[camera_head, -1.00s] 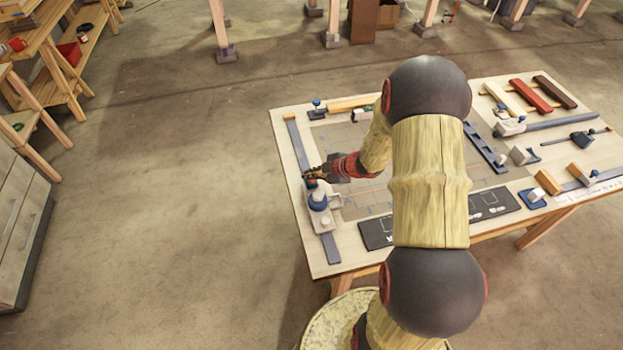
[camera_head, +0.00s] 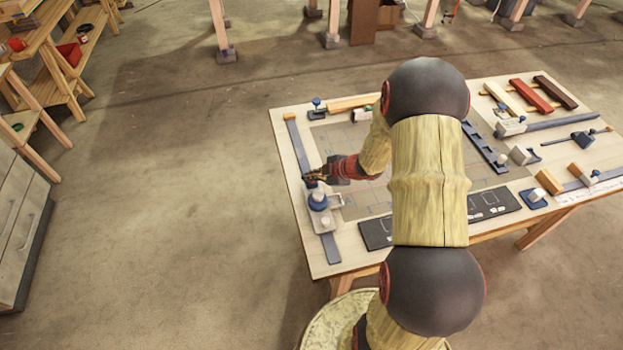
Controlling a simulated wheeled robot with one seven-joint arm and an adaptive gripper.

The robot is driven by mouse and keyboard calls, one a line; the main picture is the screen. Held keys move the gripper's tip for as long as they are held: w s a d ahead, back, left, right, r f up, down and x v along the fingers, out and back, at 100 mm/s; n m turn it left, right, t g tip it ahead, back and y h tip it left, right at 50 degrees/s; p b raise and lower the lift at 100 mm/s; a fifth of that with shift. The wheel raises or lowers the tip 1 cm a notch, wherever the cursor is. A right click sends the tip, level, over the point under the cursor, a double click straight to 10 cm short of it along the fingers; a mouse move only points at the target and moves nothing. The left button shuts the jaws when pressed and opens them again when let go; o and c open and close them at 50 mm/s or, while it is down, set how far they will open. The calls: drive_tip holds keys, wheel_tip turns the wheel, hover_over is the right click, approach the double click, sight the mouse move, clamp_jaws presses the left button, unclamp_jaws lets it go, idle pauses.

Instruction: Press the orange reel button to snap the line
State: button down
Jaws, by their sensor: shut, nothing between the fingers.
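A chalk-line reel (camera_head: 319,203) with a blue top and a pale body stands near the left edge of the workbench, over a long grey-blue strip (camera_head: 328,243). My gripper (camera_head: 308,178) is shut and empty. It is just behind the reel in the picture, over the strip; whether it touches the reel I cannot tell. The orange button cannot be made out; it may be hidden by the gripper or too small to see.
The workbench (camera_head: 342,262) carries a dark panel (camera_head: 487,205), a slotted dark rail (camera_head: 485,147), red and brown blocks (camera_head: 531,95) and several tools on the right. My arm covers the bench's middle. A shelf (camera_head: 75,60) stands far left.

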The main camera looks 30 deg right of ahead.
sight(311, 182)
drive_tip(key=shift+r, duration=0.15)
drive_tip(key=shift+r+p, duration=0.9)
drive_tip(key=shift+p, duration=0.2)
wheel_tip(311, 182, up, 5)
drive_tip(key=p, duration=0.5)
idle(0.6)
